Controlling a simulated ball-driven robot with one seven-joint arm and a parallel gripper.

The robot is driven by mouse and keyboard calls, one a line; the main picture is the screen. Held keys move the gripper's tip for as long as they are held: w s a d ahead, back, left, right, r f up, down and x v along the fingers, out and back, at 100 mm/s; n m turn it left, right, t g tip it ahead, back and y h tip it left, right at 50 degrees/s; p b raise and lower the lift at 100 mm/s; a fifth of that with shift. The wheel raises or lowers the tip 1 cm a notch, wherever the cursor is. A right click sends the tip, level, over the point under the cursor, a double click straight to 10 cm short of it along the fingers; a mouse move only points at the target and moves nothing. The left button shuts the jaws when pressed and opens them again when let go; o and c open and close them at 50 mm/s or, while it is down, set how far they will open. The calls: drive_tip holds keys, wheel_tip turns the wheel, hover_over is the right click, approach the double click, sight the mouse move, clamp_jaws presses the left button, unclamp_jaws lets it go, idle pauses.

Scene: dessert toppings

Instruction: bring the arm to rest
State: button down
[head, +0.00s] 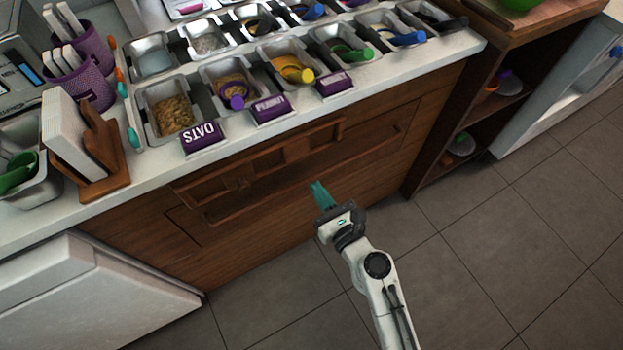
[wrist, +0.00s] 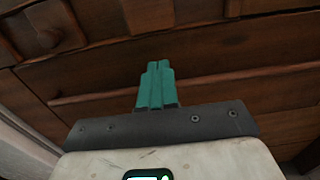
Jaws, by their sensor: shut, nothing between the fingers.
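My gripper (head: 321,194) has teal fingers and is at the end of my white arm in the middle of the head view. It is shut and empty. It points at the wooden counter front (head: 370,165), below the worktop level. In the wrist view my gripper (wrist: 155,82) shows its fingers together against the brown wood drawers (wrist: 215,40). I cannot tell the exact gap between the fingertips and the wood.
The white counter (head: 408,66) above holds several topping trays, with oats (head: 172,115) nearest. A wooden shelf unit (head: 440,150) stands to the right, a white cabinet (head: 90,295) at lower left. The tiled floor (head: 500,260) is clear.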

drive_tip(key=v, duration=0.5)
drive_tip(key=shift+s+d, duration=0.25)
drive_tip(key=s+d+r+n+g+h+p, duration=0.2)
drive_tip(key=s+d+n+g+h+p, duration=0.1)
drive_tip(key=s+d+n, duration=0.4)
drive_tip(key=s+d+r+n+g+h+p, duration=0.2)
drive_tip(key=s+d+n+g+h+p, duration=0.1)
drive_tip(key=s+d+n+g, duration=0.3)
drive_tip(key=s+d+r+n+g+h+p, duration=0.3)
drive_tip(key=s+d+n, duration=0.6)
drive_tip(key=d+n, duration=0.3)
drive_tip(key=n+g+h, duration=0.1)
drive_tip(key=n+g, duration=0.1)
drive_tip(key=n, duration=0.1)
drive_tip(key=shift+s+d+n, duration=0.25)
drive_tip(key=shift+s+n, duration=0.05)
drive_tip(key=shift+n, duration=0.1)
